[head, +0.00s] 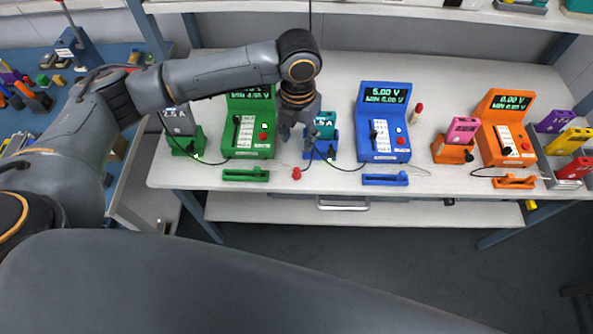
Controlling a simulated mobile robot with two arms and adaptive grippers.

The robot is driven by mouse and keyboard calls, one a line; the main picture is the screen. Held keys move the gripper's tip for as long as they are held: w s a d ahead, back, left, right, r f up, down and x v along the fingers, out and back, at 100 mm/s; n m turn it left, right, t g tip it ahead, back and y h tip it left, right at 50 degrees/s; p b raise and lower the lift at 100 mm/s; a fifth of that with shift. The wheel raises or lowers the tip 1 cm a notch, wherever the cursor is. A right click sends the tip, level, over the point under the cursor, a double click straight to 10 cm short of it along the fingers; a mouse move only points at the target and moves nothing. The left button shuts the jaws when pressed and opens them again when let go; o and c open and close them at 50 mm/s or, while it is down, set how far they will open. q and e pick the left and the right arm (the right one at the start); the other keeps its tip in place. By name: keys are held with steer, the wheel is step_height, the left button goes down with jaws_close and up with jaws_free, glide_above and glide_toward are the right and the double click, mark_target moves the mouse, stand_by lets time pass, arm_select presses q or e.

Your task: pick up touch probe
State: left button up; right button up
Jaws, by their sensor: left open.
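My left gripper (296,132) is open and points down over the white bench, between the green tester (250,122) and a teal pouch cell (325,123) in a blue stand. A small red piece (296,173) lies near the bench's front edge, below the gripper in the picture, with a thin line beside it; it may be part of a touch probe. A red-topped pale cylinder (416,112) stands right of the blue tester (383,122). I cannot tell for certain which is the touch probe. My right gripper is not in view.
Low holders in green (245,175), blue (385,180) and orange (514,182) lie along the front edge. An orange tester (507,128) and a pink cell (462,131) stand right. Black cables cross the bench (345,65). A blue-topped table (30,65) is left.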

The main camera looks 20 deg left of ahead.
arm_select(q)
glide_above(297, 169)
steer(key=f, duration=0.4)
steer(key=f+p, duration=0.1)
steer(key=f, duration=0.2)
steer(key=shift+w+a, duration=0.1)
steer(key=shift+w, duration=0.25)
steer(key=shift+s+f+p, duration=0.15)
steer(key=shift+f+p, duration=0.15)
steer(key=shift+f, duration=0.25)
steer(key=f, duration=0.2)
steer(key=f+p, duration=0.1)
steer(key=shift+s+f, duration=0.3)
steer(key=shift+f, duration=0.35)
steer(key=shift+c, duration=0.5)
jaws_close()
